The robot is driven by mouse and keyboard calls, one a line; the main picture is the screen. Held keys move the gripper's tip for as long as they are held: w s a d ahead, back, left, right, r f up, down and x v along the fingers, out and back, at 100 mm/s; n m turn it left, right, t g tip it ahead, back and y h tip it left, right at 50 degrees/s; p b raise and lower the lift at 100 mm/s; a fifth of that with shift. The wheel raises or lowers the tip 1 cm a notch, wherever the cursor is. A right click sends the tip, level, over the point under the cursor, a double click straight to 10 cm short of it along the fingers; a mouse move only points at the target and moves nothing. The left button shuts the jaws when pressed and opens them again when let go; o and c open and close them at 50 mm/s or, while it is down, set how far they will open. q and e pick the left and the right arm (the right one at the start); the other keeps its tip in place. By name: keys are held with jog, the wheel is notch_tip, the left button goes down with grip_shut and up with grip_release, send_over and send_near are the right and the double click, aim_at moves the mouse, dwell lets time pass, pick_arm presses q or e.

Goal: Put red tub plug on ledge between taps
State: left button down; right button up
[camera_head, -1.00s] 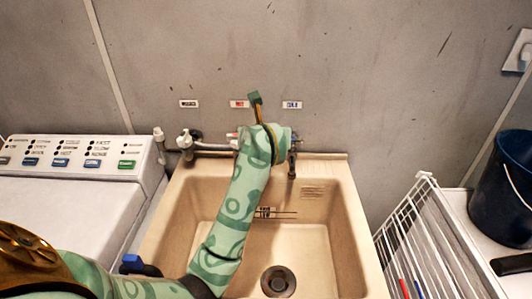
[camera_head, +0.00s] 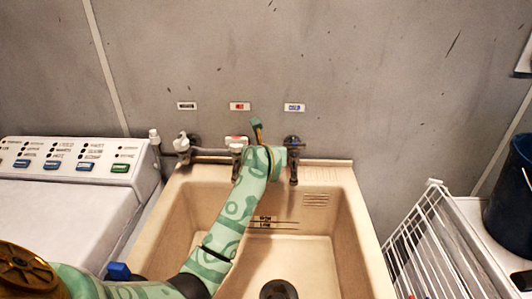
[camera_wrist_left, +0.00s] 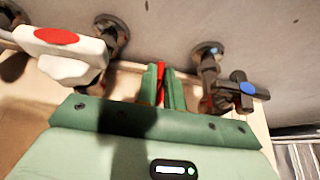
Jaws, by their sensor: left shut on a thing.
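My left gripper (camera_wrist_left: 162,88) is shut on the red tub plug (camera_wrist_left: 161,72), which shows as a thin red strip between the two green fingers. The fingers are between the red-marked hot tap (camera_wrist_left: 68,52) and the blue-marked cold tap (camera_wrist_left: 236,90). In the head view my wrist hides the jaws and plug. It covers part of the cream back ledge (camera_head: 322,166) of the tub, with the hot tap (camera_head: 236,147) on its left and the cold tap (camera_head: 293,150) on its right. I cannot tell whether the plug touches the ledge.
The cream laundry tub (camera_head: 340,228) is below my forearm, with a dark drain (camera_head: 277,290). Another white-handled tap (camera_head: 183,146) is at the left. A washing machine (camera_head: 75,165) stands left. A white wire rack (camera_head: 425,235) and a dark bucket (camera_head: 512,195) are right.

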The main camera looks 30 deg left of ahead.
pick_arm(q)
jog(key=shift+f, duration=0.1)
jog(key=c, duration=1.5)
grip_release()
jog(key=p+v, duration=0.3)
jog(key=v, duration=0.9)
jog(key=shift+p, duration=0.35)
